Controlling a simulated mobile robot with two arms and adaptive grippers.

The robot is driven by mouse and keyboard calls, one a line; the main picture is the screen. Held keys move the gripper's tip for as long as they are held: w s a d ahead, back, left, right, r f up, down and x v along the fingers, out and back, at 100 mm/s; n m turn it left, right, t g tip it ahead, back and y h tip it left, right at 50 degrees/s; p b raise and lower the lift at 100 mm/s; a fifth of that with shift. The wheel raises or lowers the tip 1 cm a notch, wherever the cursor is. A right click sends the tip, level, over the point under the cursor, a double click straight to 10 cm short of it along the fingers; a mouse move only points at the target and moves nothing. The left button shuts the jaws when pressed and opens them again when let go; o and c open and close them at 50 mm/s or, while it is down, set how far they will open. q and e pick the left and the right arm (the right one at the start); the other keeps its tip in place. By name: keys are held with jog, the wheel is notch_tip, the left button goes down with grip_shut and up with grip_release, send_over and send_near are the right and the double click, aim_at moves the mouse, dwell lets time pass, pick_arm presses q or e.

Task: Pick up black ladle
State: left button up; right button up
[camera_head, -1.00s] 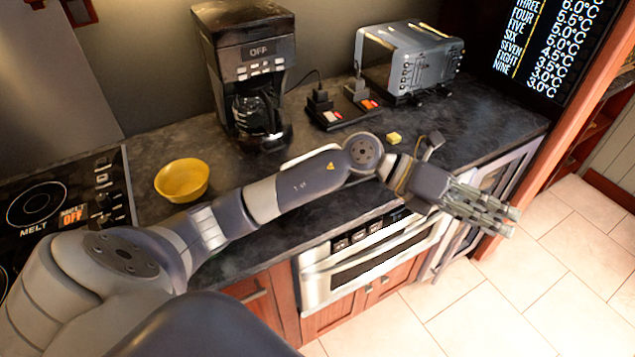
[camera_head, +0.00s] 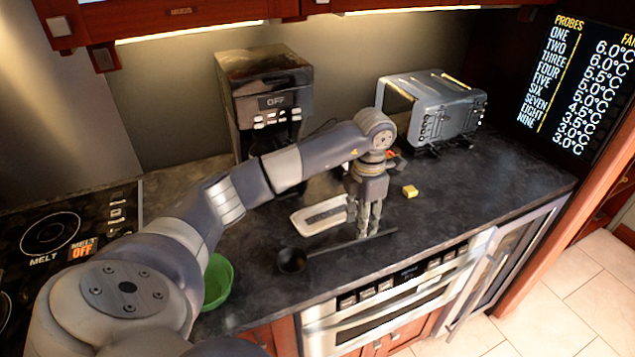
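The black ladle lies on the dark countertop (camera_head: 470,205). Its round bowl (camera_head: 292,260) is at the left, and its thin handle (camera_head: 328,248) runs right toward the front edge of the counter. My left gripper (camera_head: 369,233) points down with its fingertips at the handle, near the handle's right end. The fingers cover part of the handle, and I cannot tell whether they are closed on it. My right gripper is not in view.
A white tray (camera_head: 305,222) lies behind the ladle. A green bowl (camera_head: 220,282) is partly behind my arm. A small yellow block (camera_head: 410,191), a toaster (camera_head: 445,105) and a coffee maker (camera_head: 262,80) stand farther back. An open appliance door (camera_head: 505,262) is at front right.

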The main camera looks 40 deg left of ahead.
aim_at(340, 249)
pick_arm(q)
jog(key=f+p, duration=0.2)
jog(key=f, duration=0.3)
jog(key=shift+s+d+f+p, duration=0.2)
jog(key=shift+d+p, duration=0.2)
jog(key=shift+f, duration=0.25)
grip_shut()
